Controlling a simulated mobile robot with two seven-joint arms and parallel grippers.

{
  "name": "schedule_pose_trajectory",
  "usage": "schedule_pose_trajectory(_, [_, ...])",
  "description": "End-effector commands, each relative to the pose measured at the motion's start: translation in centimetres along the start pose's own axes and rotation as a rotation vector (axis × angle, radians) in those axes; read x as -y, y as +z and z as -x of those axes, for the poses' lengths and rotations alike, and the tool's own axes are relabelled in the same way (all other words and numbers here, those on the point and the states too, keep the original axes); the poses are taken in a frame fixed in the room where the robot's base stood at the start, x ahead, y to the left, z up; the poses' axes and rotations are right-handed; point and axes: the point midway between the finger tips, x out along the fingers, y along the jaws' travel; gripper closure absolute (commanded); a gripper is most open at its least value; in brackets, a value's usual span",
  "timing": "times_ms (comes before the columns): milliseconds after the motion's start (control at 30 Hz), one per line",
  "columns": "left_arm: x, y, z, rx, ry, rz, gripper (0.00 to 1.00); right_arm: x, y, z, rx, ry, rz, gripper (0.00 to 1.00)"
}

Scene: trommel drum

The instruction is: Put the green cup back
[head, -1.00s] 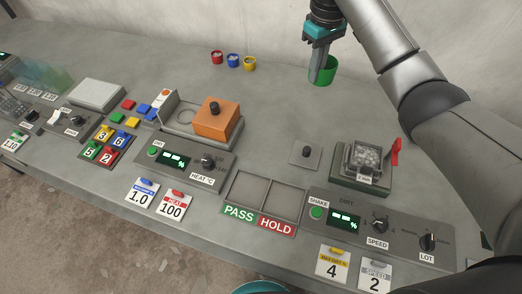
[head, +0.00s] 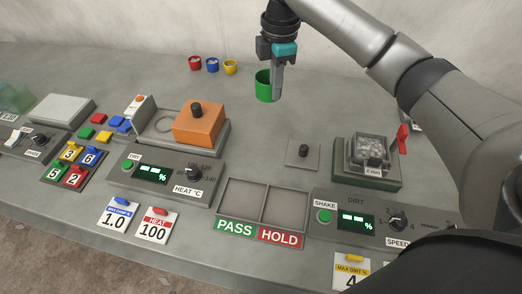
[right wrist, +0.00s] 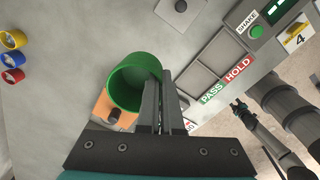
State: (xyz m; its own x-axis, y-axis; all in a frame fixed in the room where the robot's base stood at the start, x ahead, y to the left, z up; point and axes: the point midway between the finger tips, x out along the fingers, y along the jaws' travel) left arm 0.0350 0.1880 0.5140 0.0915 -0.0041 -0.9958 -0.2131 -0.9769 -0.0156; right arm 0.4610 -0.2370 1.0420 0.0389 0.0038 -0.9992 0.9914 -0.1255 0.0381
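The green cup (head: 264,86) is in my right gripper (head: 277,96), above the grey bench, behind the orange block. In the right wrist view the cup (right wrist: 128,88) is at the left of the fingers (right wrist: 160,100), which are shut on its wall. I look into its open mouth, and the inside I see is plain green. A red cup (head: 195,63), a blue cup (head: 212,65) and a yellow cup (head: 230,67) stand in a row at the back of the bench. My left gripper (right wrist: 240,108) seems to show small in the right wrist view; its fingers are unclear.
An orange block (head: 198,125) with a black knob sits on a grey unit. A sieve box (head: 367,178) with a red lever stands at the right. A flat plate with a knob (head: 303,153) and the PASS/HOLD tray (head: 262,226) lie between. Bench is clear right of the yellow cup.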

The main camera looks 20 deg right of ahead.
Motion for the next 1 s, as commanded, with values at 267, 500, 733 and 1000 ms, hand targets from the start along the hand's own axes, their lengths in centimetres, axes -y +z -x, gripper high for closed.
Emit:
schedule_pose_trajectory(267, [0.0,0.2,-1.6,0.0,0.0,0.0,0.5,0.5,0.1,-6.6,0.003,-0.008,0.006,1.0])
schedule_pose_trajectory(500, [0.0,0.3,-3.0,0.0,0.0,0.0,0.5,0.7,0.1,-12.3,0.001,-0.005,0.005,1.0])
schedule_pose_trajectory(733, [0.0,0.3,-3.4,0.0,0.0,0.0,0.5,0.7,0.1,-14.4,0.001,-0.003,0.005,1.0])
schedule_pose_trajectory(1000, [-0.1,0.5,-4.7,0.0,0.0,0.0,0.5,0.9,0.2,-18.9,0.001,-0.004,0.004,1.0])
